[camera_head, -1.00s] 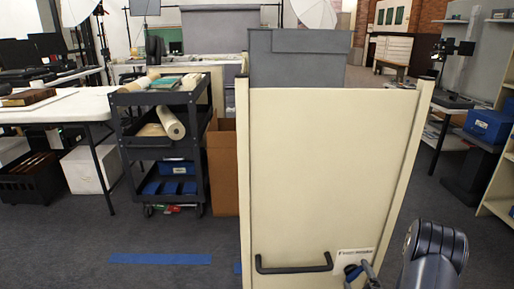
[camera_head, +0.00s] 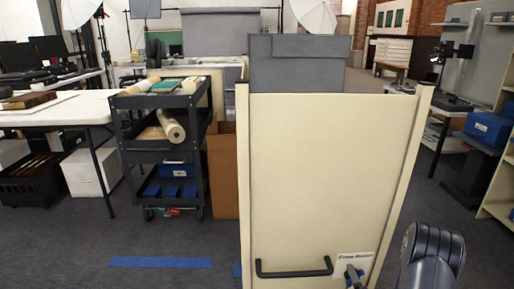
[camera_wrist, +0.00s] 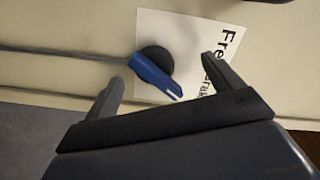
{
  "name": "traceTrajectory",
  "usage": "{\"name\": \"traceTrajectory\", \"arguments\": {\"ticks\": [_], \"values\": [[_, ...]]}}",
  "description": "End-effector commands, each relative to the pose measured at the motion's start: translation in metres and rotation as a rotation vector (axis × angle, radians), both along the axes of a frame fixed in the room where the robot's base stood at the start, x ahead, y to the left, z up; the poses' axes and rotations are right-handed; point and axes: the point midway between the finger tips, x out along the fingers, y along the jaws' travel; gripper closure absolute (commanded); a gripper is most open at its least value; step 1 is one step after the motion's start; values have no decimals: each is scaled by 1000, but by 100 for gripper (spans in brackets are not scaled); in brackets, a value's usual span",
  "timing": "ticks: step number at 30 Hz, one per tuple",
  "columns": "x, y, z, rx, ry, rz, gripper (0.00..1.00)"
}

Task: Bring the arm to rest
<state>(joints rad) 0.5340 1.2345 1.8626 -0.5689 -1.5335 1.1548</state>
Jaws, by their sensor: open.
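My gripper (camera_wrist: 164,75) is open in the wrist view, with its two dark fingers spread apart and nothing between them in its grasp. A blue lever (camera_wrist: 152,76) on a round black knob shows between and beyond the fingertips; I cannot tell how close they are to it. The lever also shows in the head view (camera_head: 352,275), low on a cream panel (camera_head: 325,180). A white label (camera_wrist: 185,30) with partly hidden black lettering lies behind the lever. My arm shows at the lower right of the head view; the gripper's fingers are hard to make out there.
The cream panel carries a black handle (camera_head: 293,270), and a grey box (camera_head: 297,65) rises behind its top. A black shelf cart (camera_head: 160,150) and a brown carton (camera_head: 222,170) stand to the left. Blue tape (camera_head: 160,262) marks the floor. Shelves (camera_head: 500,170) stand at right.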

Motion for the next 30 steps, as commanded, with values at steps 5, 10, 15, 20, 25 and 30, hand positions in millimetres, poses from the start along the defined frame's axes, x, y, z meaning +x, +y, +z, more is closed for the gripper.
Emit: {"name": "traceTrajectory", "arguments": {"ticks": [5, 10, 15, 20, 25, 30], "values": [[0, 1, 1, -139, -5, 0, 13], [-28, -1, 1, -171, 0, -5, 13], [-57, -2, 0, -171, -1, -4, 13], [-73, -2, 0, -171, -3, -1, 13], [-80, -2, 0, -172, -5, -2, 13], [-80, -2, 0, -172, -5, 0, 13]]}}
